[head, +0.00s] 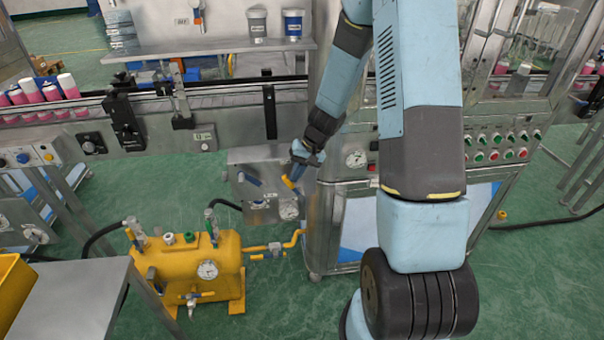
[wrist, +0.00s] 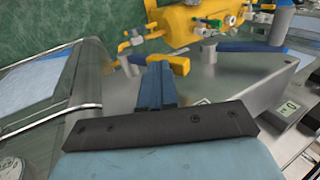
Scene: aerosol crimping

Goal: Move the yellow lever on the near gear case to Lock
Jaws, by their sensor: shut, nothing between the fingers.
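The near gear case (head: 255,163) is a grey metal box below the conveyor, left of my arm in the head view. In the wrist view its metal top (wrist: 240,80) spreads to the right. The yellow lever (head: 289,182) shows at my fingertips by the case's right side. In the wrist view the yellow lever (wrist: 180,65) is just beyond and right of the fingertips, touching or very close. My gripper (head: 298,172) has blue fingers shut together with nothing between them; it also shows in the wrist view (wrist: 157,72). The Lock mark cannot be read.
A blue handle (head: 248,179) sticks out left of the lever. A yellow tank (head: 187,262) with a gauge and valves stands in front on the left. A steel cabinet (head: 345,210) is close on the right.

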